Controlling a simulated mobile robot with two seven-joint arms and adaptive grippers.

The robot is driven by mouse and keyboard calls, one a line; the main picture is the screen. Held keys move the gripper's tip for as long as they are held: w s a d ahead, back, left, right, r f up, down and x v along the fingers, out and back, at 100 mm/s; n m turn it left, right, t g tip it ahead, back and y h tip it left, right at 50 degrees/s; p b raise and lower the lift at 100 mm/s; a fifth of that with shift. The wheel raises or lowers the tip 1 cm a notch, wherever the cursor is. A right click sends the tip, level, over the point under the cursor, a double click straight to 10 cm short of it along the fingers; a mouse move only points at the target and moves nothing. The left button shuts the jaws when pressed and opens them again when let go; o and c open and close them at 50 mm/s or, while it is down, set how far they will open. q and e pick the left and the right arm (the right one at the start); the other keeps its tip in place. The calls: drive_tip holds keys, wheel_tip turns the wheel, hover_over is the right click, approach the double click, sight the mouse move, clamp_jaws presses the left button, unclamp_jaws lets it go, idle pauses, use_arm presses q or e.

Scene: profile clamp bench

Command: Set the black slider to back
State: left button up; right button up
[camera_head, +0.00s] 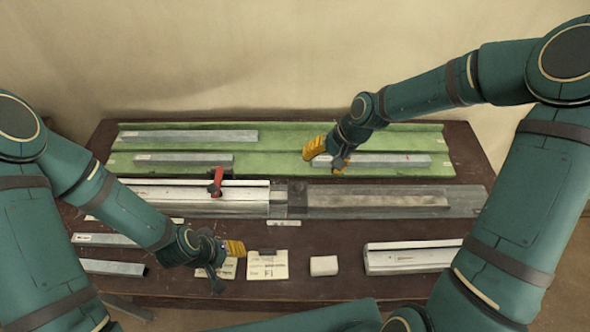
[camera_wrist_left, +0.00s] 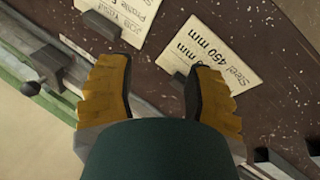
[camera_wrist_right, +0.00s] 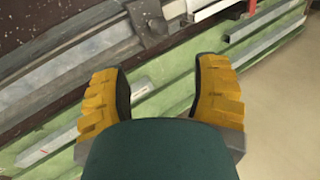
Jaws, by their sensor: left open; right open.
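The black slider (camera_head: 297,197) appears to be the dark block across the rail, near the middle, where the pale channel meets the darker bar. A dark block with a small round knob shows in the left wrist view (camera_wrist_left: 47,62), and a dark block on the rail in the right wrist view (camera_wrist_right: 150,24); these look like the same slider. Its exact front-back setting is hard to tell. My left gripper (camera_head: 230,262) is open and empty above the cards, in front of the rail. My right gripper (camera_head: 330,162) is open and empty above the green tray, behind and right of the slider.
The green tray (camera_head: 280,147) holds several grey bars. A red clamp handle (camera_head: 216,182) stands on the pale channel left of the slider. Printed cards (camera_head: 268,268), a white block (camera_head: 324,265) and a light profile (camera_head: 410,257) lie at the front.

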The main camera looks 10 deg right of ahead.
sight(301, 184)
drive_tip(key=x, duration=1.3)
drive_tip(key=shift+s+a+f, duration=0.15)
drive_tip(key=shift+a+f, duration=0.05)
drive_tip(key=shift+f, duration=0.1)
clamp_jaws()
